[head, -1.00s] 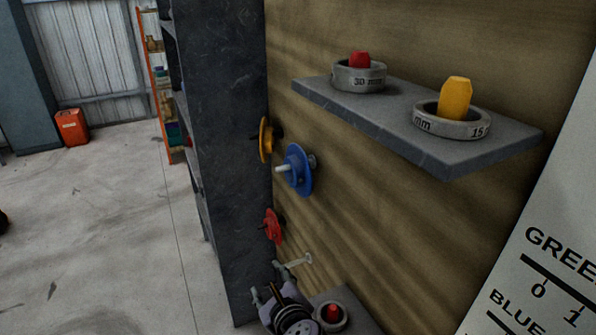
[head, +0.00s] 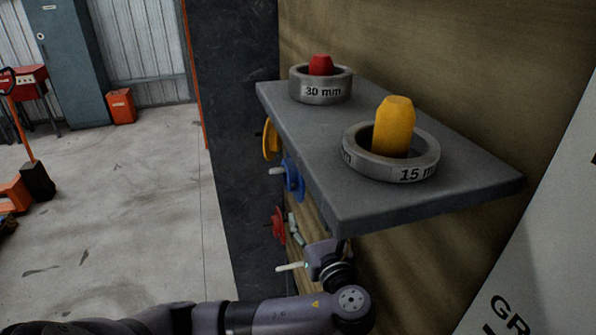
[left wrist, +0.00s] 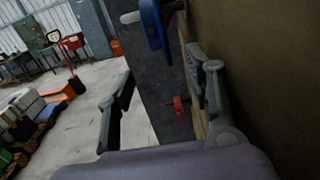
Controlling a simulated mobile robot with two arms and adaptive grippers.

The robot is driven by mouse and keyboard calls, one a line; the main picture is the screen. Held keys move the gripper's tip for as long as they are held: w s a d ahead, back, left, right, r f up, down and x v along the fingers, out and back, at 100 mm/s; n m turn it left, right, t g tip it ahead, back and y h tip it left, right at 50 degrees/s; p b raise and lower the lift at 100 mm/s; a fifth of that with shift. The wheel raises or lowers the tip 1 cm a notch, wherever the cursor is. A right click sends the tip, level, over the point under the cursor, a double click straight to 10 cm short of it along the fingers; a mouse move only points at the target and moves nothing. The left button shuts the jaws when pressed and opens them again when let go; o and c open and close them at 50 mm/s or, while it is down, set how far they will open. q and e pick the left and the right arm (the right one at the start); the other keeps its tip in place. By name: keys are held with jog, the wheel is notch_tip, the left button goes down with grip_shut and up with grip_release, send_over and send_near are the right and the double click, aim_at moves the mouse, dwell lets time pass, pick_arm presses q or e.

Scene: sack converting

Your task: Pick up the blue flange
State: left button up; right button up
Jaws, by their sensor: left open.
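The blue flange (head: 292,178) hangs on the wooden wall with a pale peg sticking out of its front. It is partly hidden by the shelf edge in the head view. In the left wrist view, the blue flange (left wrist: 153,25) is at the top edge, cut off by the frame. My left gripper (head: 292,248) is open and empty below the blue flange, near the wall. In the left wrist view, my left gripper (left wrist: 160,95) shows its two fingers spread apart, with the flange above and beyond them, not between the tips. My right gripper is not in view.
A yellow flange (head: 270,140) and a red flange (head: 278,225) hang near the blue one. A grey shelf (head: 290,125) juts out above my left wrist, bearing a 30 mm ring (head: 320,90) and a 15 mm ring (head: 415,168). The floor (head: 120,210) at left is open.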

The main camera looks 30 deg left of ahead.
aim_at(298, 197)
pick_arm(q)
jog(key=p+x, duration=0.2)
jog(key=x, duration=0.6)
jog(key=shift+w+a+p, duration=0.2)
jog(key=shift+p, duration=0.15)
jog(key=shift+w+a, duration=0.3)
jog(key=shift+a, duration=0.1)
jog(key=p+x, duration=0.3)
jog(key=x, duration=0.1)
jog(key=shift+a, duration=0.15)
jog(key=shift+w+a+f, duration=0.1)
jog(key=shift+w+a, duration=0.2)
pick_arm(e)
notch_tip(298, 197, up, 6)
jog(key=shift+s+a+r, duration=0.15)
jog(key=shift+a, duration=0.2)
pick_arm(q)
jog(key=shift+d, duration=0.1)
jog(key=shift+c, duration=1.4)
grip_shut()
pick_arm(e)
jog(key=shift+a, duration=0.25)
